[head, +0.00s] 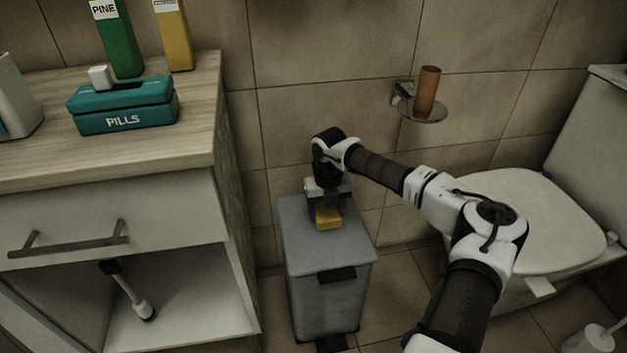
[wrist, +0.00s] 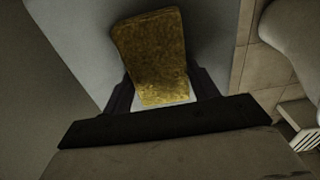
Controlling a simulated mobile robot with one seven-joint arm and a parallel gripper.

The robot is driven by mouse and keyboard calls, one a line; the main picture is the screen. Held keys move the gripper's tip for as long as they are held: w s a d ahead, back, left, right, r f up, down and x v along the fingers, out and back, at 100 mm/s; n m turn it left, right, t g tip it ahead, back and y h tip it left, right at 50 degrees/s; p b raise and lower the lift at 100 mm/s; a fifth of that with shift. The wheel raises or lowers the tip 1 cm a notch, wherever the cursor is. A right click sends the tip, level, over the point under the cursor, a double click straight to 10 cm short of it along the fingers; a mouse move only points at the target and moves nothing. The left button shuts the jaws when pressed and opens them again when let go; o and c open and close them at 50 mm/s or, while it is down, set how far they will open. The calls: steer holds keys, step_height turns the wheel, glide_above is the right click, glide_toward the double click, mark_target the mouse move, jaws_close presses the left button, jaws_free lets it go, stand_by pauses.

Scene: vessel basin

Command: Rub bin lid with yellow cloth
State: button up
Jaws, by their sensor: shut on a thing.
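The yellow cloth (head: 328,216) is a small folded block. My gripper (head: 328,205) points down over the grey bin and is shut on the cloth. In the wrist view the cloth (wrist: 152,58) sits between the two dark fingers of my gripper (wrist: 163,95). The bin lid (head: 325,252) is flat, grey and closed, with a dark tab at its front. The cloth is at the lid's surface, towards the back half; I cannot tell how firmly it touches. The lid also shows behind the cloth in the wrist view (wrist: 90,40).
A wooden-topped cabinet (head: 195,150) stands left of the bin, holding a teal pills box (head: 125,105) and bottles. A toilet (head: 535,215) stands to the right. A wall shelf with a brown cup (head: 427,90) is above right. A dark pedal (head: 331,344) is at the bin's foot.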

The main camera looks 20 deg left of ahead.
steer(key=shift+w+a, duration=0.2)
steer(key=shift+w, duration=0.15)
steer(key=shift+w+a+r+p, duration=0.15)
steer(key=shift+w+r+p, duration=0.1)
steer(key=shift+p, duration=0.1)
step_height(320, 180, up, 3)
steer(key=shift+s+f+p, duration=0.1)
steer(key=shift+s+p, duration=0.05)
steer(key=shift+p, duration=0.35)
steer(key=shift+r+p, duration=1.65)
steer(key=shift+r, duration=0.75)
